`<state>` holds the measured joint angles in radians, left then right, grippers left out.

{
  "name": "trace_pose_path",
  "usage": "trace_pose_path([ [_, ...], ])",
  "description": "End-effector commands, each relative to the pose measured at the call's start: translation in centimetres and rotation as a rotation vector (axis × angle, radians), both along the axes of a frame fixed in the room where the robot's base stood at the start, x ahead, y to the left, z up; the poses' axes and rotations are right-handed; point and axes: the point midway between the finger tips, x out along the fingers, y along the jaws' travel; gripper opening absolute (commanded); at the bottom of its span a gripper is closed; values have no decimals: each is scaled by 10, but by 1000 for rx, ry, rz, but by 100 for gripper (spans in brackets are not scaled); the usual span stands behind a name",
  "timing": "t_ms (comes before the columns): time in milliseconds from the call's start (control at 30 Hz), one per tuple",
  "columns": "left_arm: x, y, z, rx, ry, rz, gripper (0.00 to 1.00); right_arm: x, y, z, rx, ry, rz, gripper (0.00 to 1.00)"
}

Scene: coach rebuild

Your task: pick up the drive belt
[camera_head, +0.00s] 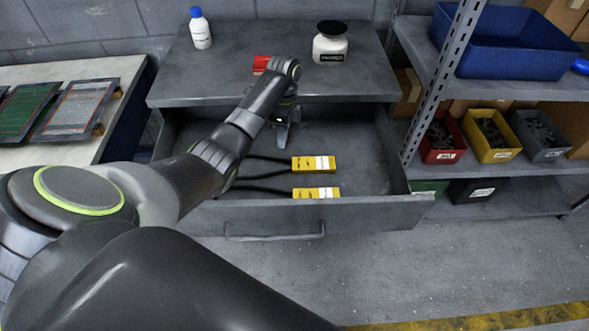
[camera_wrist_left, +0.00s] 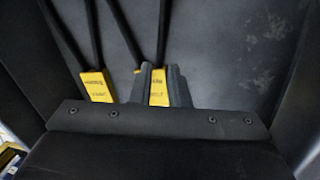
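Two black belts, each with a yellow and white sleeve, lie in the open drawer; which one is the drive belt I cannot tell. The farther belt's sleeve (camera_head: 313,163) and the nearer belt's sleeve (camera_head: 316,193) lie side by side. In the left wrist view, one yellow sleeve (camera_wrist_left: 158,90) shows between my fingers and another sleeve (camera_wrist_left: 97,86) lies to their left. My left gripper (camera_head: 282,143) is over the drawer, left of the farther sleeve; its fingers (camera_wrist_left: 159,85) stand apart. Contact with the belt cannot be made out. My right gripper is out of view.
The drawer's front wall (camera_head: 370,213) and side walls surround the belts. On the cabinet top (camera_head: 200,85) are a white bottle (camera_head: 201,30), a white jar (camera_head: 330,45) and a red object (camera_head: 261,64). Shelves with bins stand at right, a table (camera_head: 125,70) at left.

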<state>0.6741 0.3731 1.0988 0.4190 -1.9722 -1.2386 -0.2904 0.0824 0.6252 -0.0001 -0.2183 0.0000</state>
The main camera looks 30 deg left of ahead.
Motion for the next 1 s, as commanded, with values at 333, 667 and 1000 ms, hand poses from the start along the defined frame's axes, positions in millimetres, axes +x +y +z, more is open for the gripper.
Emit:
trace_pose_path([
  [333, -9, -3, -43, -1, 2, 0, 15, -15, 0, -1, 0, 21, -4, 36],
  [667, -12, -4, -62, 0, -2, -1, 15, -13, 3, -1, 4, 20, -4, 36],
  [1000, -11, -4, -62, 0, -2, -1, 0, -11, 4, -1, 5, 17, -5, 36],
])
